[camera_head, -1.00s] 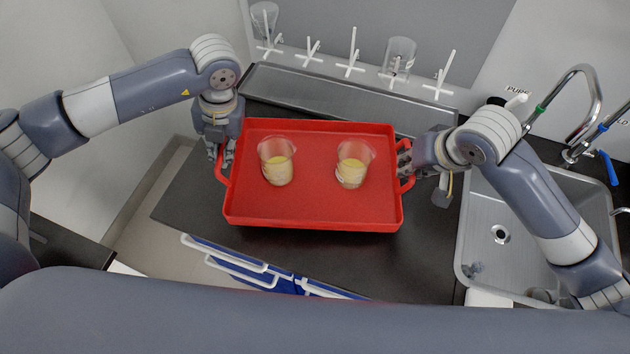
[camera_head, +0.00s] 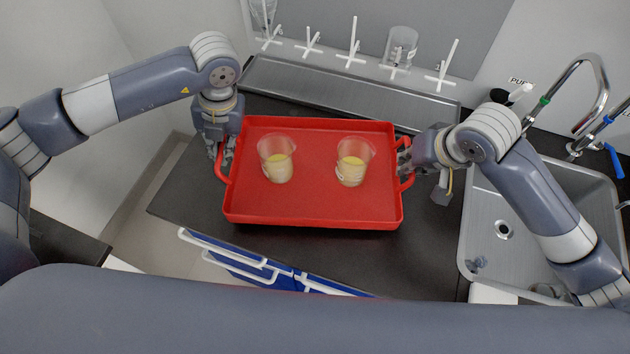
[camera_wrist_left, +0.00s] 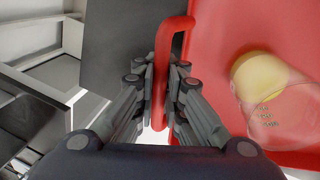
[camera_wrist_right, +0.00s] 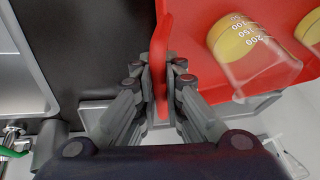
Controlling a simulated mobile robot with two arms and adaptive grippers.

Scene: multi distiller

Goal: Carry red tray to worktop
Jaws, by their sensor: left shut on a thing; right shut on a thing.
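The red tray (camera_head: 312,205) is over the dark worktop (camera_head: 430,255) in the head view; I cannot tell whether it touches the surface. Two clear beakers with yellow contents, a left beaker (camera_head: 276,160) and a right beaker (camera_head: 353,163), stand upright on it. My left gripper (camera_head: 222,158) is shut on the tray's left handle, and the left wrist view shows the handle (camera_wrist_left: 161,75) between its fingers. My right gripper (camera_head: 404,162) is shut on the right handle, which shows between its fingers in the right wrist view (camera_wrist_right: 160,60).
A metal sink (camera_head: 485,265) with taps (camera_head: 590,85) lies to the right. A drying rack with white pegs (camera_head: 350,55) and an upturned beaker (camera_head: 401,45) is on the back wall above a metal trough (camera_head: 340,92). Blue drawers (camera_head: 260,268) with white handles are below the worktop's front edge.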

